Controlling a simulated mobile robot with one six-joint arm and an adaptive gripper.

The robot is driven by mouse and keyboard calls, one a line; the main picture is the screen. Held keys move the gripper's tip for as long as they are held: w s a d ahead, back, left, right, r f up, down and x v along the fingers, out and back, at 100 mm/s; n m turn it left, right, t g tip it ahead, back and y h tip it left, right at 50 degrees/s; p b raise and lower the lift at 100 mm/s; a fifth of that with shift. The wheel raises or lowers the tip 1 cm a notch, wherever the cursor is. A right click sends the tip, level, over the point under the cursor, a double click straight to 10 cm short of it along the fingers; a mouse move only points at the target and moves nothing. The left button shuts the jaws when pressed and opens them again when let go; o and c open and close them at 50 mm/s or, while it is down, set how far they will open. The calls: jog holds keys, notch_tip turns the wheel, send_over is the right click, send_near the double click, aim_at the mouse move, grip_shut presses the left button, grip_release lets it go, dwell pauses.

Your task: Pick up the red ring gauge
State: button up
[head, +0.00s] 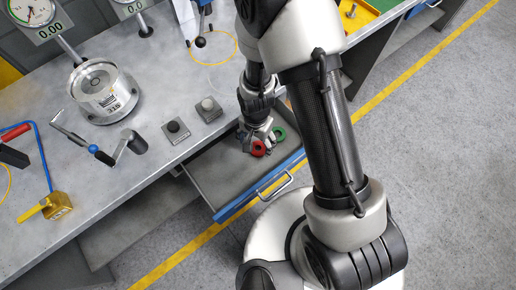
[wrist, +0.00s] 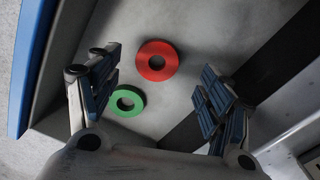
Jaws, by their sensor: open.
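The red ring gauge (wrist: 157,61) lies flat in an open drawer (head: 222,188). In the wrist view it is ahead of my gripper (wrist: 158,92), between the lines of the two fingers and apart from both. In the head view the red ring (head: 259,149) shows just beside my gripper (head: 258,138), partly hidden by it. A green ring (wrist: 127,101) lies close to the red one, nearer the left finger; it also shows in the head view (head: 279,133). My gripper is open and empty, pointing down into the drawer.
The drawer has a blue front edge (head: 258,187) with a handle (head: 275,187). The drawer floor around the rings is mostly bare.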

aim_at(258, 150)
jog(key=f, duration=0.1)
jog(key=f+b, duration=0.1)
jog(key=f, duration=0.1)
jog(key=f+b, duration=0.1)
jog(key=f, duration=0.1)
jog(key=shift+w+d, duration=0.3)
jog(key=shift+c, duration=0.6)
jog(key=c, duration=1.2)
